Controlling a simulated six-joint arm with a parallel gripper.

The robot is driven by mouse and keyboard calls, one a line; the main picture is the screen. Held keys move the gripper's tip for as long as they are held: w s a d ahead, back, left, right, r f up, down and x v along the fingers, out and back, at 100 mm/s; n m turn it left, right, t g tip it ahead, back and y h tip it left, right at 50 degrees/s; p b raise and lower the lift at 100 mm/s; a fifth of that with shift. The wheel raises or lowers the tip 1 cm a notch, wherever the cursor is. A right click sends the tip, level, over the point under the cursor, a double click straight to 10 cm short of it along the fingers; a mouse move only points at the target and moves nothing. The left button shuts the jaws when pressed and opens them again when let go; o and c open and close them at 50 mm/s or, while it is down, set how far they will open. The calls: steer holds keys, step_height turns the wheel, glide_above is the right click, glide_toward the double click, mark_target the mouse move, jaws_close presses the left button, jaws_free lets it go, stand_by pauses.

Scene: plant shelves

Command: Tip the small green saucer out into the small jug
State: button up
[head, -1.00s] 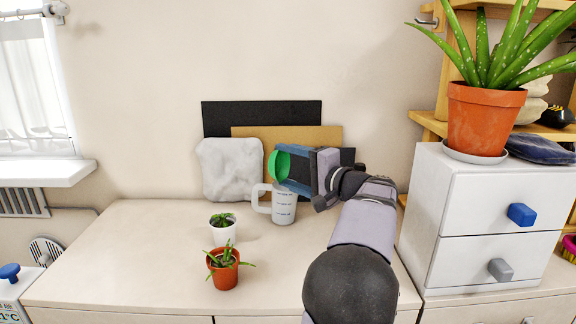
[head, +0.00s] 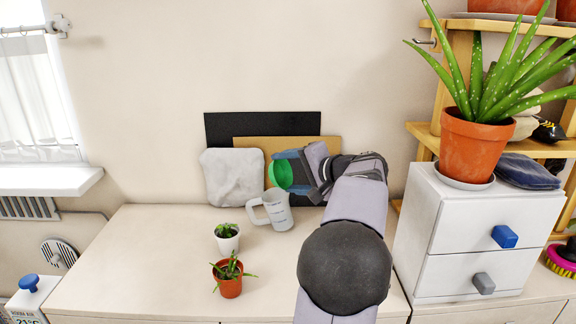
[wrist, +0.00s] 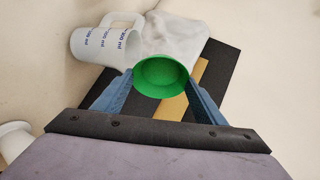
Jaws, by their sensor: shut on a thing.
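My gripper (head: 290,172) is shut on the small green saucer (head: 280,175), a round green dish held tipped on its edge. In the wrist view the saucer (wrist: 162,77) sits between my two blue fingers, with no contents visible. The small jug (head: 277,212) is white-grey with a handle on its left and dark markings. In the wrist view the jug (wrist: 106,46) lies up and left of the saucer. I cannot tell whether they touch.
A pale stone slab (head: 232,178) and dark and tan boards (head: 262,125) lean on the wall behind. A white pot (head: 227,240) and a terracotta pot (head: 228,284) stand in front. A white drawer unit (head: 478,240) with an aloe is on the right. The left cabinet top is clear.

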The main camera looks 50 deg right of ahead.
mark_target(287, 187)
steer(key=shift+r+n+g+h+p, duration=0.25)
steer(key=shift+g+p, duration=0.4)
steer(key=shift+p, duration=1.1)
steer(key=shift+r+n+g+y+p, duration=0.1)
steer(key=shift+r+g+p, duration=0.4)
steer(key=shift+p, duration=1.2)
steer(key=shift+r+n+g+h+p, duration=0.2)
steer(key=shift+g+p, duration=0.55)
steer(key=shift+p, duration=1)
steer(key=g+p, duration=0.1)
steer(key=p, duration=0.3)
steer(key=g+p, duration=0.1)
steer(key=p, duration=0.3)
steer(key=shift+r+n+h, duration=0.25)
steer(key=shift+r, duration=0.15)
steer(key=g+p, duration=0.2)
steer(key=p, duration=0.7)
steer(key=r+g+h+p, duration=0.1)
steer(key=g+p, duration=0.1)
steer(key=p, duration=0.7)
steer(key=shift+r+n, duration=0.2)
steer(key=shift+n, duration=0.2)
steer(key=shift+r+g+p, duration=0.15)
steer(key=shift+g+p, duration=0.25)
steer(key=shift+p, duration=0.25)
steer(key=shift+w+n+g+h, duration=0.15)
steer(key=shift+n+g+h, duration=0.15)
steer(key=shift+g+h, duration=0.15)
steer(key=shift+r+g, duration=0.1)
steer(key=shift+g, duration=0.25)
